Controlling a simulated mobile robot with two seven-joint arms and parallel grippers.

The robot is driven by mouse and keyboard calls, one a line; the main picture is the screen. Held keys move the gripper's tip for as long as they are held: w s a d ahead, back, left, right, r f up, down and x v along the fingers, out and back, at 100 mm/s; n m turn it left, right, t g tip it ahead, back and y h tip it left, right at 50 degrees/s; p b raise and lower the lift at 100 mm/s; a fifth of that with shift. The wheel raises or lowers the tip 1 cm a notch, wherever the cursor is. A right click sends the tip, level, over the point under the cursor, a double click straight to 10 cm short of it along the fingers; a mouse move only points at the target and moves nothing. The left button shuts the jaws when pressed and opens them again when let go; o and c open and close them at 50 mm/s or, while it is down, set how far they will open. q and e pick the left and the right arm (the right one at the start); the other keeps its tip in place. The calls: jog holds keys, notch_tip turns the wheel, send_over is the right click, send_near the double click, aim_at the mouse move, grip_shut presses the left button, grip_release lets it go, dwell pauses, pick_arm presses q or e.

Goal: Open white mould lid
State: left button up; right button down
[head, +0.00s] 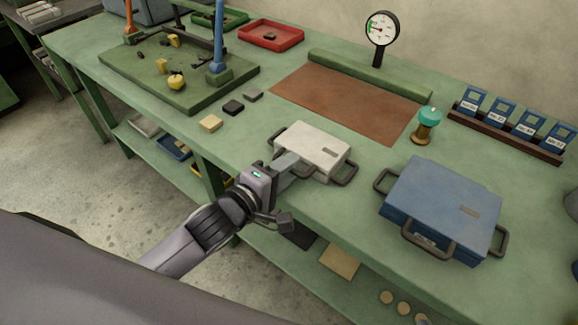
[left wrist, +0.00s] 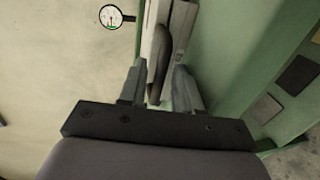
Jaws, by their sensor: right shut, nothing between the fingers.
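The white mould (head: 318,143) lies on the green workbench with its lid shut. It has dark handles on its sides, one of them the right handle (head: 346,172). My left gripper (head: 293,165) is at the mould's near side, by its front left corner. In the left wrist view, my left gripper (left wrist: 159,84) is open, with a finger on either side of a dark handle (left wrist: 157,72). Gaps show between the handle and the fingers. The white mould's edge (left wrist: 181,28) is just beyond. The fingers hide part of the near side in the head view. My right gripper is not in view.
A blue case (head: 440,205) with dark handles stands to the right on the workbench (head: 365,210). A brown mat (head: 345,100) lies behind the mould, and a teal-topped knob (head: 427,122) stands to its right. Small blocks (head: 233,107) lie to the left.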

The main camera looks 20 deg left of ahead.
pick_arm(q)
jog(key=shift+w+d+f, duration=0.1)
jog(key=shift+w+d, duration=0.1)
jog(key=shift+w, duration=0.25)
grip_shut()
